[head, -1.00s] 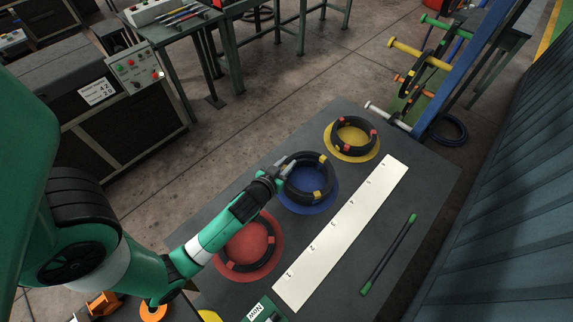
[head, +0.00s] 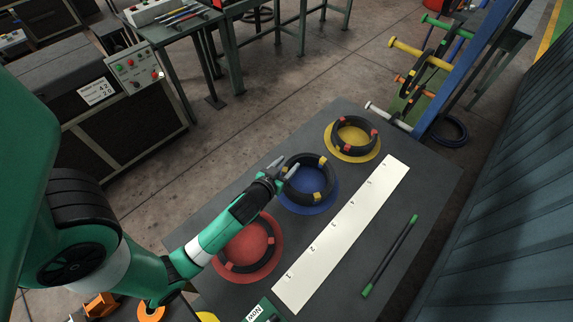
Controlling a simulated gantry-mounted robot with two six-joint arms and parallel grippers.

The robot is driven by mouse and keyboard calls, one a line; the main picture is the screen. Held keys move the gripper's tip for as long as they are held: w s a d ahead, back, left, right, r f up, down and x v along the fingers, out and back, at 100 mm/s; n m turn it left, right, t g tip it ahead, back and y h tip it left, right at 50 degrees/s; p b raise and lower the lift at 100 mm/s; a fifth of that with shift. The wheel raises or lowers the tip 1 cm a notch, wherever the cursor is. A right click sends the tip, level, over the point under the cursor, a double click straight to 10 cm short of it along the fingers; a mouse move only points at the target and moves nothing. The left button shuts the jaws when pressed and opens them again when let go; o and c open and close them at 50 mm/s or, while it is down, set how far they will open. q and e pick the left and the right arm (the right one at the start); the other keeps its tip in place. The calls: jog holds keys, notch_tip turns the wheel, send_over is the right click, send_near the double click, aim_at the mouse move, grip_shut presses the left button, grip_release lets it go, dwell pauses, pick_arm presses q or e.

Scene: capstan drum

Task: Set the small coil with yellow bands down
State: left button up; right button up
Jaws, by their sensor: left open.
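The small coil with yellow bands (head: 322,187) is black and lies on the blue round plate (head: 297,208) on the dark table. My left gripper (head: 287,169) is open at the coil's upper left side, with its fingers at or just above the rim. I cannot tell whether a finger still touches the coil. My right gripper is not in view.
A coil with red bands (head: 370,146) lies on the yellow plate (head: 341,154) farther back. Another red-banded coil lies on the red plate (head: 242,243), partly under my left arm. A numbered white strip (head: 340,236) and a green-ended rod (head: 389,257) lie to the right.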

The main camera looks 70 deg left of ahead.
pick_arm(q)
jog(key=shift+r, duration=0.2)
jog(key=shift+s+d+r+p, duration=0.75)
jog(key=shift+s+d+r, duration=0.15)
jog(key=shift+d+r, duration=0.15)
jog(key=v, duration=0.9)
jog(key=shift+s+f, duration=0.1)
jog(key=shift+s, duration=0.05)
